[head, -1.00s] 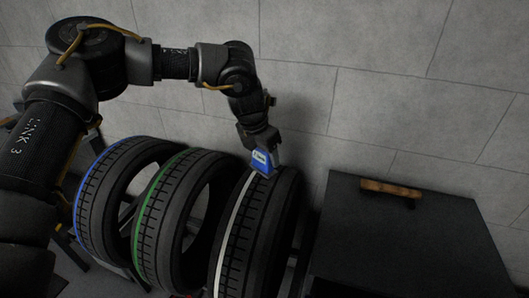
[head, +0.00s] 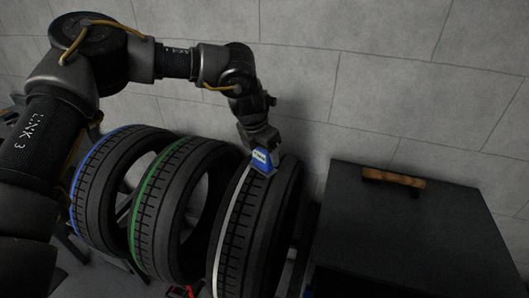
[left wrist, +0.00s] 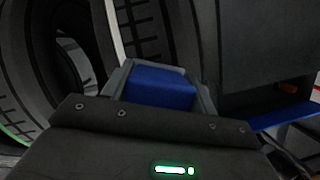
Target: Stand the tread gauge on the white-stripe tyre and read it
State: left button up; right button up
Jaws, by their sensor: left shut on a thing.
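The white-stripe tyre (head: 262,225) stands upright, the rightmost of three tyres in the head view. A blue tread gauge (head: 262,160) with a pale label is at the top of its tread. My left gripper (head: 266,148) is shut on the gauge from above. In the left wrist view the blue gauge (left wrist: 160,88) sits between the fingers, with the white stripe (left wrist: 115,30) just beyond it. The gauge's lower end looks at or very near the tread; I cannot tell if it touches. Its reading is not legible. My right gripper is not in view.
The green-stripe tyre (head: 160,215) and the blue-stripe tyre (head: 92,205) stand to the left. A dark cabinet (head: 410,235) with a brown-handled thing (head: 393,178) on top is to the right. A red object (head: 180,292) lies low between tyres. A block wall is behind.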

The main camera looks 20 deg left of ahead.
pick_arm(q)
jog(key=shift+f+b, duration=0.3)
jog(key=shift+f, duration=0.15)
dwell(0.3)
jog(key=shift+f, duration=0.15)
dwell(0.8)
jog(key=o, duration=1.2)
jog(key=shift+c, duration=0.2)
jog(key=shift+a+r, duration=0.1)
jog(key=shift+r, duration=0.35)
jog(key=b+v, duration=0.2)
jog(key=v, duration=0.8)
jog(key=shift+b, duration=0.35)
jog(key=shift+s+f, duration=0.1)
